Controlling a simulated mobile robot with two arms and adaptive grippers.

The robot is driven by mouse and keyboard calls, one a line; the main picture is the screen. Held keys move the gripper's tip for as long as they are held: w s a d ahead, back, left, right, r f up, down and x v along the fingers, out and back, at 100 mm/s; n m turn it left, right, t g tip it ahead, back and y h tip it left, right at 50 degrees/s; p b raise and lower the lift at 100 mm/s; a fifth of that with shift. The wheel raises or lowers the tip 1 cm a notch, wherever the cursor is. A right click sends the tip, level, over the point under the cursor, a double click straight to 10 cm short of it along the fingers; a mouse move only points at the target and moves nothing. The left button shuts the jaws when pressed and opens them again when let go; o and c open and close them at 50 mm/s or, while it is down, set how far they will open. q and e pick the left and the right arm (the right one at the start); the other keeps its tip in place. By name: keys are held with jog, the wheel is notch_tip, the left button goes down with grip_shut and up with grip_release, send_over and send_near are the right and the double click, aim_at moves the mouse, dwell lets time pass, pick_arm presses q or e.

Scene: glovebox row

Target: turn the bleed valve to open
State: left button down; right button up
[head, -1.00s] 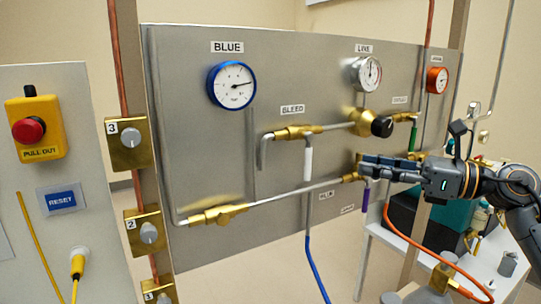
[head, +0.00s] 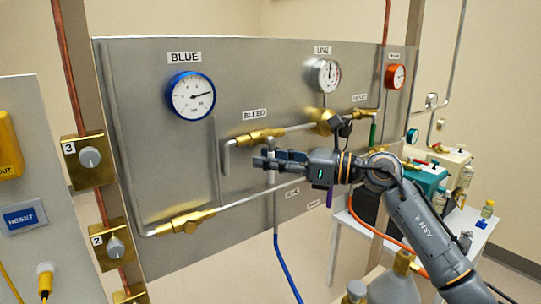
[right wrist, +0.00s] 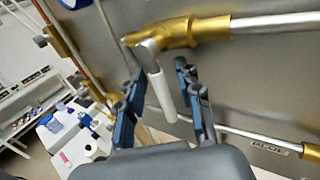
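The bleed valve is a brass body (head: 261,136) under the BLEED label, with a white lever (head: 271,148) hanging down from it. In the head view the fingers of my right gripper (head: 264,161) cover much of the lever. In the right wrist view the brass body (right wrist: 190,33) shows at the top, and the white lever (right wrist: 162,95) points down between the two fingers. My right gripper (right wrist: 158,82) is open, with a visible gap on each side of the lever. My left gripper is not in view.
A blue gauge (head: 191,95), a line gauge (head: 325,75) and an orange gauge (head: 395,76) sit on the grey panel (head: 180,150). A second brass valve (head: 185,223) is on the lower pipe. A blue hose (head: 287,268) hangs below. A white table (head: 465,238) stands at right.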

grip_shut()
jog(key=shift+w, duration=0.15)
dwell(0.4)
jog(key=shift+n+h, duration=0.3)
jog(key=shift+n, duration=0.1)
jog(key=shift+w+d+r+n+h+b, duration=0.1)
jog(key=shift+w+d+n+h, duration=0.15)
jog(key=shift+n+h, duration=0.35)
jog(key=shift+w+d+r+n+h+b, duration=0.15)
jog(key=shift+d+n+h, duration=0.15)
jog(key=shift+n+h, duration=0.35)
jog(key=shift+w+d+r+n+h+b, duration=0.15)
jog(key=shift+d+n+h, duration=0.25)
jog(key=shift+n, duration=0.35)
jog(key=shift+a+f, duration=0.1)
